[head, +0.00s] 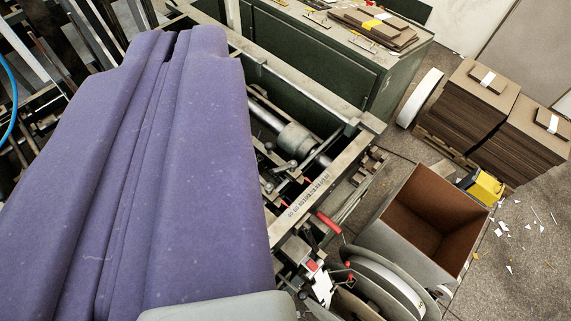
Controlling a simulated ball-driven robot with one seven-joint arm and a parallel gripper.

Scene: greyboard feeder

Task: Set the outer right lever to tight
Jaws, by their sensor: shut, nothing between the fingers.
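My gripper (177,42) is the large purple form filling the left of the head view; its two fingers lie together, shut and empty. A red-handled lever (328,222) stands out at the right end of the feeder's metal rail (307,197), which carries small printed marks I cannot read. Below it are a red grip (312,265) and two small red knobs (349,265) close together. Which of these is the outer right lever, and its setting, I cannot tell. My gripper appears well left of all of them in the picture and covers part of the feeder.
A metal shaft (270,122) runs through the feeder. A green cabinet (310,50) stands behind. An open box (430,215) and a wheel-like reel (385,285) are close right of the levers. Stacks of greyboard (470,105) stand farther right. Scraps litter the floor (535,215).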

